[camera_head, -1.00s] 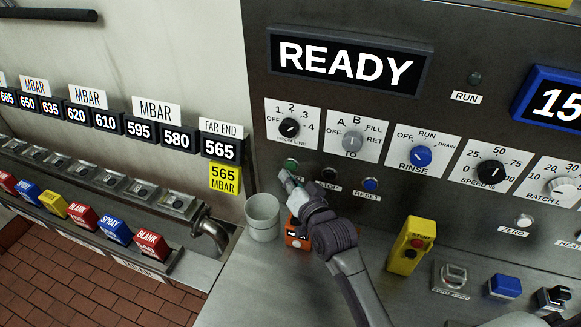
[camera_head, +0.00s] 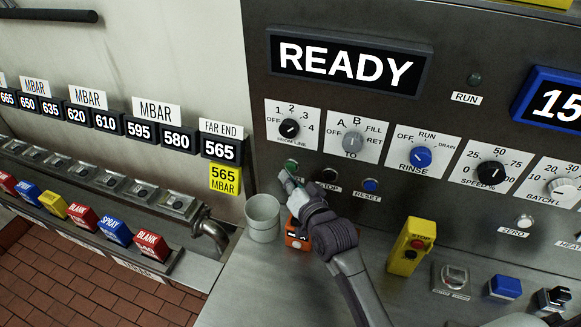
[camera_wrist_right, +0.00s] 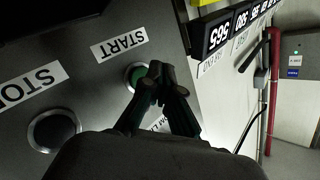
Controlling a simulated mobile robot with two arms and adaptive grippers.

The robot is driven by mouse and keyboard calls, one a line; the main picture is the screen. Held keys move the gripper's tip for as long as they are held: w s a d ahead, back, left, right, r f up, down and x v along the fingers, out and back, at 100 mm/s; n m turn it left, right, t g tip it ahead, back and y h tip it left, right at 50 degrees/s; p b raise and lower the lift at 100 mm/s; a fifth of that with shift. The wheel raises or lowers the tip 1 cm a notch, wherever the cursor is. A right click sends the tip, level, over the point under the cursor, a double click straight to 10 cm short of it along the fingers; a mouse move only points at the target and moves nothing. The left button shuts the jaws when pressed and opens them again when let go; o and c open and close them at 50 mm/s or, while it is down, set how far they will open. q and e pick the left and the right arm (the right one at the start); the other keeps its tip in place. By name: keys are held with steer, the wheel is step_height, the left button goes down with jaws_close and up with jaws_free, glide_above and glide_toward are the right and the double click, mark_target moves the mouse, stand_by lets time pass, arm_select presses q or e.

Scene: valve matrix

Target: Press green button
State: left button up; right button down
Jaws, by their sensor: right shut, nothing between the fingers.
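The green button (camera_head: 291,165) is on the grey upright panel, below the FROM LINE knob. My right gripper (camera_head: 286,176) is shut and empty, its fingertips just below the button in the head view. My left gripper is not in view.
The dark STOP button (camera_head: 329,175) and blue RESET button (camera_head: 370,185) are to the right. A grey cup (camera_head: 263,218) and an orange box (camera_head: 294,240) stand beside my right arm. The display (camera_head: 347,62) reads READY.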

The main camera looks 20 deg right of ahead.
steer(key=shift+w, duration=0.1)
stand_by(0.3)
steer(key=shift+w+d, duration=0.3)
steer(key=shift+w+d, duration=0.25)
steer(key=shift+w, duration=0.1)
stand_by(0.8)
steer(key=shift+s+a+p, duration=0.1)
steer(key=shift+p, duration=0.2)
steer(key=shift+s+a+p, duration=0.4)
steer(key=shift+s, duration=0.25)
